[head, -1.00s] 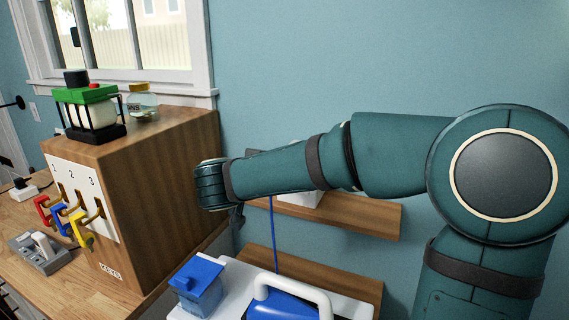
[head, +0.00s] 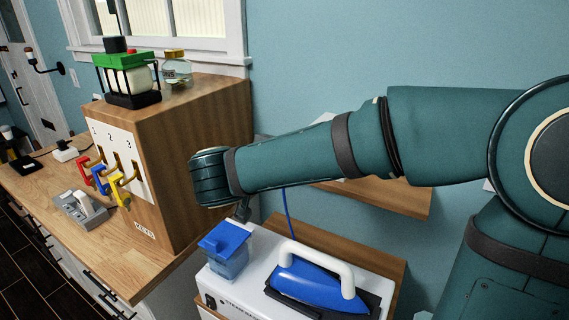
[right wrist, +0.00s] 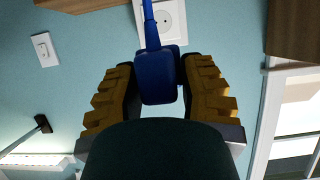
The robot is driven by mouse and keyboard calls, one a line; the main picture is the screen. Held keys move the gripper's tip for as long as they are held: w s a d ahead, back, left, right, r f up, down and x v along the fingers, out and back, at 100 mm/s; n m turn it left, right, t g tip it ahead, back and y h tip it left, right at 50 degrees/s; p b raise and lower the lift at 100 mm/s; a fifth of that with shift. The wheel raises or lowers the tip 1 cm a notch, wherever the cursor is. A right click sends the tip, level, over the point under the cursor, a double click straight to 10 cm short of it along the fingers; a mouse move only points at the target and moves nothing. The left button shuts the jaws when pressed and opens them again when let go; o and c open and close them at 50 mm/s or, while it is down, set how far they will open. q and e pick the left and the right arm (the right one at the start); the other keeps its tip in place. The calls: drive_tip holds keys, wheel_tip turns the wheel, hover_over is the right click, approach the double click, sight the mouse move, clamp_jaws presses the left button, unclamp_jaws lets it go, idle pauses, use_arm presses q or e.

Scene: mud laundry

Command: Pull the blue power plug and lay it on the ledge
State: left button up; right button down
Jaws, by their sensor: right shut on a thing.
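The blue power plug (right wrist: 155,78) sits between the two yellow-padded fingers of my right gripper (right wrist: 158,95), which is shut on it. Its blue cord (right wrist: 151,25) runs up out of the right wrist view. A white wall socket (right wrist: 172,15) shows behind the plug, its round recess partly visible; the plug looks apart from it. In the head view my right wrist hides most of the gripper and the plug; only a dark bit of gripper (head: 242,210) shows. A wooden ledge (head: 395,200) is on the wall behind my right forearm. My left gripper is not in view.
A wooden key cabinet (head: 195,140) with red, blue and yellow handles stands left of my right wrist, a lantern (head: 128,80) and jar (head: 176,70) on top. Below are a white steam station (head: 235,298) and a blue iron (head: 315,285). A lower wooden shelf (head: 350,248) lies behind them.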

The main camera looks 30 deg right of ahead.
drive_tip(key=w+d+f, duration=0.2)
drive_tip(key=d, duration=1.2)
drive_tip(key=p, duration=0.2)
hover_over(387, 195)
wheel_tip(387, 195, down, 5)
drive_tip(key=shift+w+f, duration=0.1)
drive_tip(key=shift+w, duration=0.05)
drive_tip(key=shift+d+f, duration=0.15)
drive_tip(key=shift+f, duration=0.05)
wheel_tip(387, 195, down, 3)
drive_tip(key=b, duration=0.3)
drive_tip(key=shift+b, duration=0.35)
drive_tip(key=shift+f+b, duration=1.3)
drive_tip(key=shift+b, duration=0.1)
drive_tip(key=c, duration=0.6)
unclamp_jaws()
drive_tip(key=shift+r, duration=0.1)
